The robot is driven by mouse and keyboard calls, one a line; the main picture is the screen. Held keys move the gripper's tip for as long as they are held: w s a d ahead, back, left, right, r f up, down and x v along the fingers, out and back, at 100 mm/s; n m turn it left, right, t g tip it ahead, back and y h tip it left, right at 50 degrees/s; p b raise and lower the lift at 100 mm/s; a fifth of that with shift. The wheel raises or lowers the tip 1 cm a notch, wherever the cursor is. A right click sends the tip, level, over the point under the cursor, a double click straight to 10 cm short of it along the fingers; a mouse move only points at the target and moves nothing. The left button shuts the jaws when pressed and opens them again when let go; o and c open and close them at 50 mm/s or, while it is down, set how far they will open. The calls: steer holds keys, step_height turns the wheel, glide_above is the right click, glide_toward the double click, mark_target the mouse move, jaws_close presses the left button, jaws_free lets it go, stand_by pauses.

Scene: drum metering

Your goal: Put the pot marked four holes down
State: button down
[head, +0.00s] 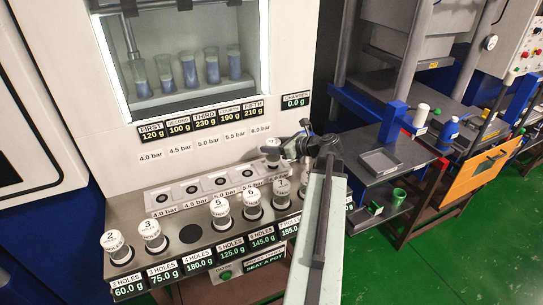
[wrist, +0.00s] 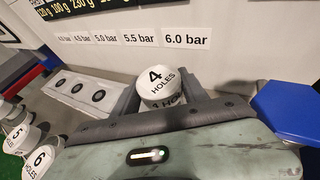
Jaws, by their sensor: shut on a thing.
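My gripper (head: 276,150) is shut on the white-capped pot marked 4 HOLES (wrist: 160,88). In the wrist view the pot sits upright between the two fingers, and its lower part is hidden. In the head view the same pot (head: 271,153) is at the right end of the pale seat block (head: 180,209), by the 6.0 bar seat. I cannot tell whether its base touches that seat. On the front shelf, a bare dark round place (head: 191,233) lies behind the 4 HOLES, 180.0 g label (head: 200,260).
Pots marked 2 (head: 116,246), 3 (head: 152,235), 5 (head: 220,212), 6 (head: 252,203) and 7 (head: 281,192) stand along the front shelf. The other block seats look empty. The white panel (head: 205,140) rises behind. A grey tray (head: 380,162) is at right.

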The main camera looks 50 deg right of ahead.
step_height(320, 180, down, 2)
steer(key=shift+f+b, duration=0.1)
steer(key=shift+b, duration=0.35)
steer(key=shift+r, duration=0.2)
steer(key=shift+f, duration=0.15)
steer(key=c, duration=0.6)
jaws_free()
steer(key=shift+r+p, duration=0.3)
steer(key=shift+p, duration=0.05)
steer(key=p+v, duration=0.4)
steer(key=v, duration=0.8)
steer(key=shift+f, duration=0.15)
